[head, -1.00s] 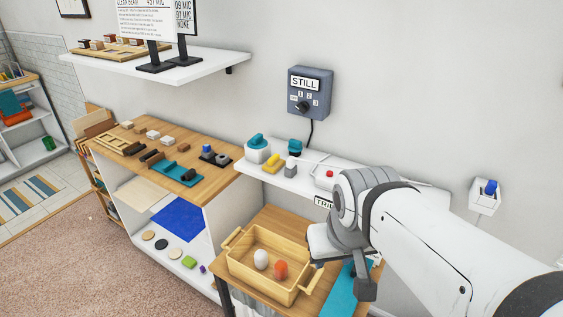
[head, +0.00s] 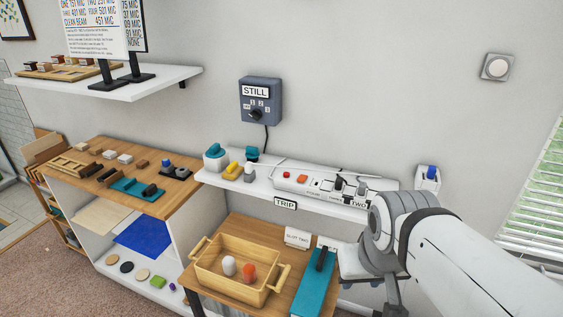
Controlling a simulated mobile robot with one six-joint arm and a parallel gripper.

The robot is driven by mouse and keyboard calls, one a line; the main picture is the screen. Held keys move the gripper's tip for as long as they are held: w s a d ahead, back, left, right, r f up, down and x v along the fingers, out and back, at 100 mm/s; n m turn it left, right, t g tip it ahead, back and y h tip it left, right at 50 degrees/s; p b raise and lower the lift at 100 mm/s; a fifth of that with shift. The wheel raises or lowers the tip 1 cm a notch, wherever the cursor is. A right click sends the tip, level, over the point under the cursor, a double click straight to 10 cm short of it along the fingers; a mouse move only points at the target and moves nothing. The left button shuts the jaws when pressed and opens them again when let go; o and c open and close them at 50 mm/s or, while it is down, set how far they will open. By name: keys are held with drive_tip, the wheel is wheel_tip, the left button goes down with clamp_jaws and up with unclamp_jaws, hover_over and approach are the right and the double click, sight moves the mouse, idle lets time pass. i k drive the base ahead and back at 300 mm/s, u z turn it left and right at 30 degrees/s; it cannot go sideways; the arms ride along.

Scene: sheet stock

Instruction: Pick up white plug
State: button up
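A rounded white piece (head: 229,266), which may be the white plug, sits in a wooden tray (head: 215,283) with handles on the lower table. An orange piece (head: 249,272) sits beside it on the right. A small grey-white piece (head: 249,173) also stands on the white shelf, and I cannot tell whether it is a plug. My gripper (head: 389,300) hangs to the right of the tray and the teal strip, apart from the white piece. Its fingers are small and partly hidden, so their opening does not show.
A wooden-topped unit (head: 108,173) with several blocks stands left.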

sight(249, 168)
drive_tip(key=z, duration=2.75)
drive_tip(key=k, duration=1.95)
drive_tip(key=u, duration=2.3)
drive_tip(key=i, duration=1)
